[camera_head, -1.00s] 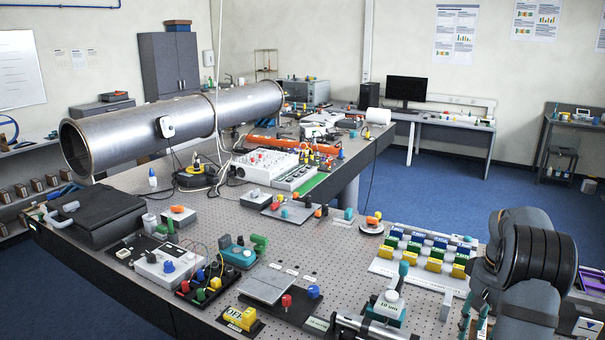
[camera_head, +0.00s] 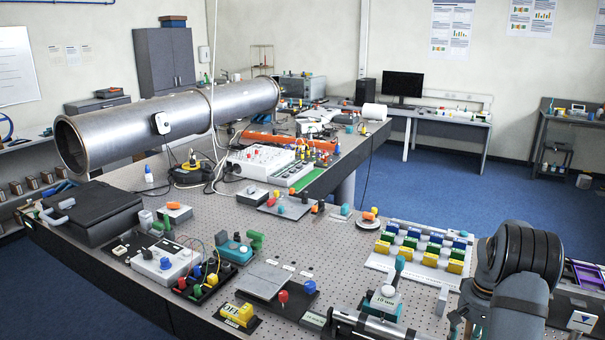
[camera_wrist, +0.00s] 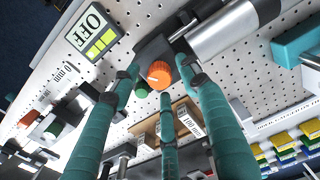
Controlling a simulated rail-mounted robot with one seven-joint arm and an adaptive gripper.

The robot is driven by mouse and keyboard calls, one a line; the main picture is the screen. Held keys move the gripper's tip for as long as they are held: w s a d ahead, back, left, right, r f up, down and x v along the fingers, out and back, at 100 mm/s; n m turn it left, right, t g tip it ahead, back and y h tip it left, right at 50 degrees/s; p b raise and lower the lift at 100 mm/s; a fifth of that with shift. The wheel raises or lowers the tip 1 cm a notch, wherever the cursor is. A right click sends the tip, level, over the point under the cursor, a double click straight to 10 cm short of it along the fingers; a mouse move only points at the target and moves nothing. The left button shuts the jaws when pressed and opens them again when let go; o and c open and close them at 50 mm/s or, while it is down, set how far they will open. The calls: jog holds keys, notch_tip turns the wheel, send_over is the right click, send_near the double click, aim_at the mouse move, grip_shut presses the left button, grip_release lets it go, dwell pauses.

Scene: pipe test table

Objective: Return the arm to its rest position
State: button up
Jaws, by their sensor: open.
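My arm (camera_head: 518,280) is bent at the lower right of the head view, over the right end of the perforated table (camera_head: 335,245). In the wrist view my gripper (camera_wrist: 158,82) has long teal fingers spread apart, and it is open and empty. An orange knob (camera_wrist: 159,74) on a dark mount shows between the fingertips in the picture. I cannot tell how far the tips are from it. In the head view the fingers are mostly cut off or hidden by the arm.
A silver cylinder (camera_wrist: 225,28) lies beside the orange knob. A yellow-green OFF block (camera_wrist: 95,32) is at upper left. Coloured blocks on a white board (camera_head: 422,252) stand close left of my arm. A large metal pipe (camera_head: 165,125) lies at the back left.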

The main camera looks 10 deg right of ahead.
jog(key=m, duration=0.5)
jog(key=shift+p, duration=0.3)
jog(key=m+p, duration=0.1)
jog(key=m, duration=0.3)
jog(key=shift+r+m, duration=0.1)
jog(key=shift+m, duration=0.2)
notch_tip(320, 180, up, 10)
jog(key=b, duration=0.1)
jog(key=shift+f, duration=0.25)
jog(key=shift+f, duration=0.1)
